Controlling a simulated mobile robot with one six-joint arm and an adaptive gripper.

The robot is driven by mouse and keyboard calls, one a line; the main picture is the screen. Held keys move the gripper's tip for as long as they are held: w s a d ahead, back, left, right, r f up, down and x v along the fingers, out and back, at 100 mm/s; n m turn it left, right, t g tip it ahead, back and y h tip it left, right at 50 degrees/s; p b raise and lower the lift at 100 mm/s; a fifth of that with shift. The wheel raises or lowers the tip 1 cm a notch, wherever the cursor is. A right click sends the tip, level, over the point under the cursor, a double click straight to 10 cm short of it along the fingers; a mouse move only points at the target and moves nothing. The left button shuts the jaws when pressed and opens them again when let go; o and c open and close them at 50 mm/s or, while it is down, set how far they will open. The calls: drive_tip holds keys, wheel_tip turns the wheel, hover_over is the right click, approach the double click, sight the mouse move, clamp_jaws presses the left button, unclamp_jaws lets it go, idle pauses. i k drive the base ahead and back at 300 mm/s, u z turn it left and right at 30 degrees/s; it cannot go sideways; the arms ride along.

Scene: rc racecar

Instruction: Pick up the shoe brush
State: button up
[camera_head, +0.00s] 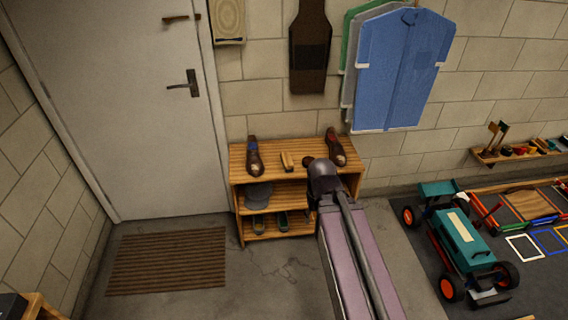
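The shoe brush (287,160) is most likely the small tan block on the top of the wooden shoe rack (240,157), between two brown shoes. The left shoe (255,158) and the right shoe (336,147) stand on the same top shelf. My arm reaches from the bottom of the picture up to the rack's right part. The end of my arm appears just right of the brush, in front of the right shoe's lower side. My gripper's fingers are hidden behind the arm, so their opening does not show.
Lower shelves hold a grey cap (258,192) and more shoes (282,221). A brown doormat (165,263) lies before the white door (125,110). Blue clothing (400,70) hangs above right of the rack. A teal racecar (462,243) stands on the right floor.

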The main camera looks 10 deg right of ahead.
sight(286, 159)
drive_tip(key=i, duration=1)
